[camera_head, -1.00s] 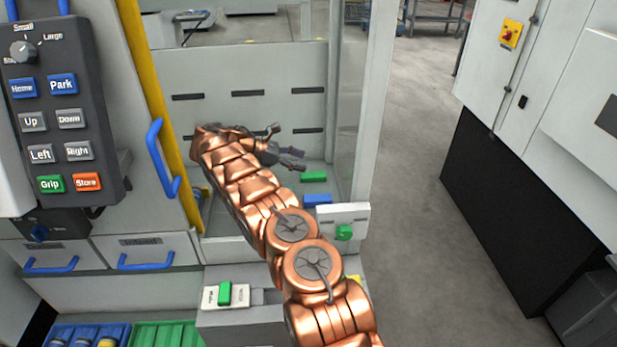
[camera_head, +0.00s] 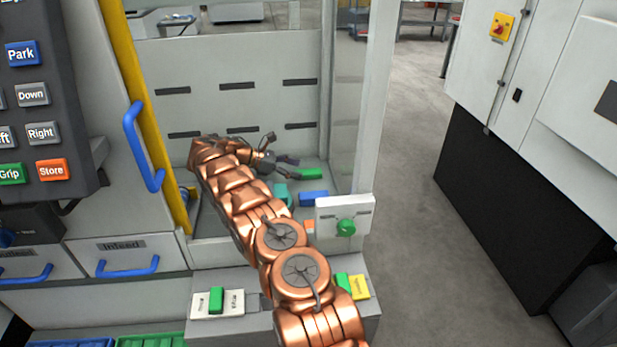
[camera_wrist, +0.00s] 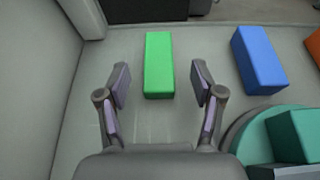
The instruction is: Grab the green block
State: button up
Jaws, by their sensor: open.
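The green block (camera_head: 311,174) lies on the floor of the loader bay, near the clear side panel. In the wrist view the green block (camera_wrist: 159,65) lies lengthwise, just ahead of and between my two fingertips. My gripper (camera_wrist: 160,84) is open and empty, with a finger to each side of the block's near end and a gap on both sides. In the head view my gripper (camera_head: 287,166) is low in the bay, just left of the block.
A blue block (camera_wrist: 259,59) lies right of the green one. A teal block (camera_wrist: 294,135) sits on a round teal disc (camera_wrist: 240,133) near my right finger. An orange block (camera_wrist: 314,46) shows at the right edge. A bay wall (camera_wrist: 36,75) stands at left.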

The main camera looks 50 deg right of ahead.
aim_at(306, 172)
jog(key=x, duration=0.4)
jog(key=shift+w+f+b, duration=0.1)
jog(key=shift+w+b, duration=0.05)
jog(key=shift+b, duration=0.2)
jog(key=shift+a, duration=0.1)
grip_shut()
